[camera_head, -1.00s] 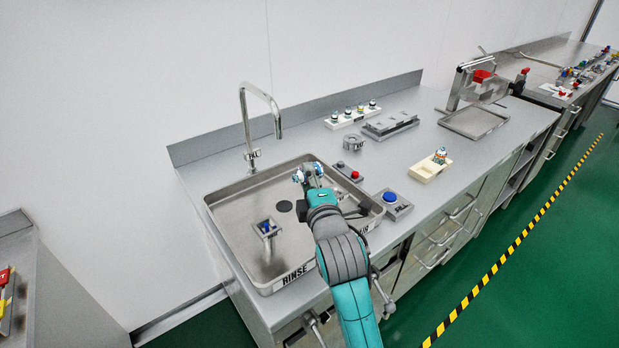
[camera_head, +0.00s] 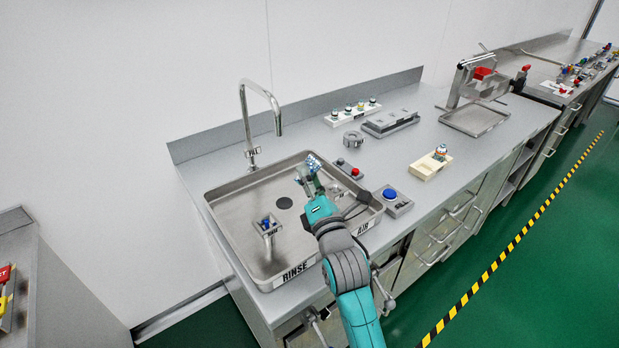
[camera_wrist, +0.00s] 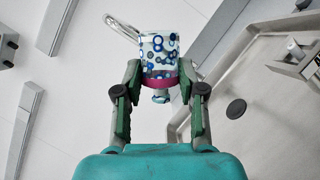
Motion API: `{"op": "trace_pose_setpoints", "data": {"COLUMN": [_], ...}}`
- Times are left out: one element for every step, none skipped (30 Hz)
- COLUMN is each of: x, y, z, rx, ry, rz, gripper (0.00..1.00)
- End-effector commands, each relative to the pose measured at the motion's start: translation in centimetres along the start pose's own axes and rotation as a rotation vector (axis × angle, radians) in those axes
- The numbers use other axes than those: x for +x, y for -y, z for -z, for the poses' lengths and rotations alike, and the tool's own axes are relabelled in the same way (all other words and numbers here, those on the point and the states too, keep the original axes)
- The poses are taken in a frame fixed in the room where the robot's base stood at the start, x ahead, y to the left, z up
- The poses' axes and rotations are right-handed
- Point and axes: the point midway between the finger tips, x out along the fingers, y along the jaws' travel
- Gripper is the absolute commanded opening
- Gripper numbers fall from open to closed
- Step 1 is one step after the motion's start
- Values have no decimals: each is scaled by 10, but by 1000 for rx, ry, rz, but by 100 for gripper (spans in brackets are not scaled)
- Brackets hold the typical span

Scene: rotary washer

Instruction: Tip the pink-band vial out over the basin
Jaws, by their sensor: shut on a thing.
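The pink-band vial (camera_wrist: 158,50) has a clear body with blue dots and a magenta band near its narrow end. It is held between the two fingers of my gripper (camera_wrist: 158,84), which are shut on it, one on each side. In the wrist view its narrow end points down toward my palm and its broad end points up. In the head view the vial (camera_head: 314,162) and my gripper (camera_head: 309,178) are above the back right part of the steel basin (camera_head: 235,187). What the vial holds cannot be made out.
A tall faucet (camera_head: 277,110) rises behind the basin. Inside are a dark drain (camera_head: 284,203) and a small fixture with a blue top (camera_head: 267,226). To the right are a red-button box (camera_head: 352,170), a blue-button box (camera_head: 391,197) and a cream block (camera_head: 428,168).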

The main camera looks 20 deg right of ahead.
Motion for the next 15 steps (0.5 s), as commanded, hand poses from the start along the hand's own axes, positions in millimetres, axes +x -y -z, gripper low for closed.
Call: {"op": "trace_pose_setpoints", "data": {"x": [0, 0, 0, 0, 0, 0, 0, 0, 0, 0, 0, 0, 0, 0, 1], "y": [0, 0, 0, 0, 0, 0, 0, 0, 0, 0, -1, -1, -1, -2, -2], "z": [0, 0, 0, 0, 0, 0, 0, 0, 0, 0, 0, 0, 0, 0, -1], "rx": [0, 0, 1, 1, 1, 1, 1, 1, 2, 6, 12, 28, 43, 63, 91], "ry": [0, 0, 0, 0, 0, 0, 0, 0, 0, 0, -1, -1, -2, -2, -1], "rz": [0, 0, 0, 0, 0, 0, 0, 0, 1, 2, 5, 10, 18, 25, 37], "gripper": [5, 5, 5, 5, 5, 5, 5, 5, 5, 5, 5, 5, 5, 5, 5]}}
